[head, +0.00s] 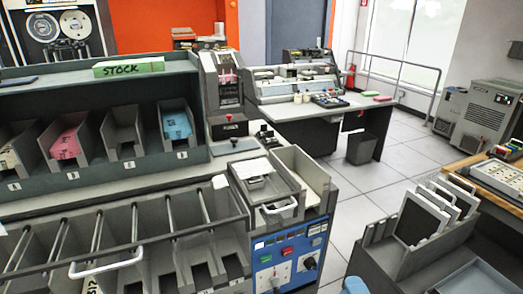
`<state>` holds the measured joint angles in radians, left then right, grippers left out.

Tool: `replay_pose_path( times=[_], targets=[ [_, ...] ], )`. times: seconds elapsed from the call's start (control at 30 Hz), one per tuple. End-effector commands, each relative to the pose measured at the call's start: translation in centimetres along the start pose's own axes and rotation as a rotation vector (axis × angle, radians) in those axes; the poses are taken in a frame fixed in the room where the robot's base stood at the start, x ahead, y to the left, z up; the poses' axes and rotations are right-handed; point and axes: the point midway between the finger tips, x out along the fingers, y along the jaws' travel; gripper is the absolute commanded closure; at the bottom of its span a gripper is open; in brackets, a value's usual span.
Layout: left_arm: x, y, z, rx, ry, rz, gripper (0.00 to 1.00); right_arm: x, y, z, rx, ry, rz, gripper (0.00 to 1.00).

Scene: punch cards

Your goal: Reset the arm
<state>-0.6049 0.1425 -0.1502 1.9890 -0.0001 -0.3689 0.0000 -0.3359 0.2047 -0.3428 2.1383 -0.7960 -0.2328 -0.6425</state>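A small light-blue rounded part (354,286) shows at the bottom edge, right of the blue control panel. It seems to be part of my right arm or gripper; its fingers cannot be made out. A smaller light-blue sliver shows at the bottom edge on the left, below the white handle. I cannot make out a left gripper there. Nothing is seen held.
A grey card sorter (110,211) with a white handle (106,263) and a blue control panel (290,258) fills the near left. Card bins hold pink cards (67,138) and blue cards (177,123). A grey rack (405,252) stands near right. Tiled floor (372,178) is clear between.

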Motion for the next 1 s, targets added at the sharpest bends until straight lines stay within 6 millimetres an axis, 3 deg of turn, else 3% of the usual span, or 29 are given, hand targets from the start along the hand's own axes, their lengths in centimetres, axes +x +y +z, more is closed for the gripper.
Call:
replay_pose_path(
  times=[0.17, 0.37, 0.5, 0.6, 0.8, 1.0],
  targets=[
    [0.0, 0.0, 0.0, 0.000, 0.000, 0.000, 0.57, 0.1, -1.8, 0.8, 0.357, -0.030, -0.067, 0.60],
    [0.5, 0.1, -1.0, 0.002, 0.020, 0.003, 0.57, -1.6, -6.4, 3.4, 0.835, -0.154, -0.187, 0.60],
    [0.4, 0.1, -0.9, 0.002, 0.018, 0.002, 0.57, -4.8, -11.1, 5.7, 1.184, -0.311, -0.273, 0.60],
    [0.3, 0.0, -0.7, 0.001, 0.015, 0.002, 0.57, -7.8, -14.1, 7.2, 1.350, -0.425, -0.312, 0.60],
    [-0.1, 0.0, 0.0, -0.001, 0.001, -0.001, 0.57, -12.1, -16.8, 8.8, 1.407, -0.540, -0.341, 0.60],
    [-0.2, 0.0, 0.3, -0.001, -0.006, -0.001, 0.57, -13.0, -17.2, 8.9, 1.404, -0.556, -0.349, 0.60]
  ],
)
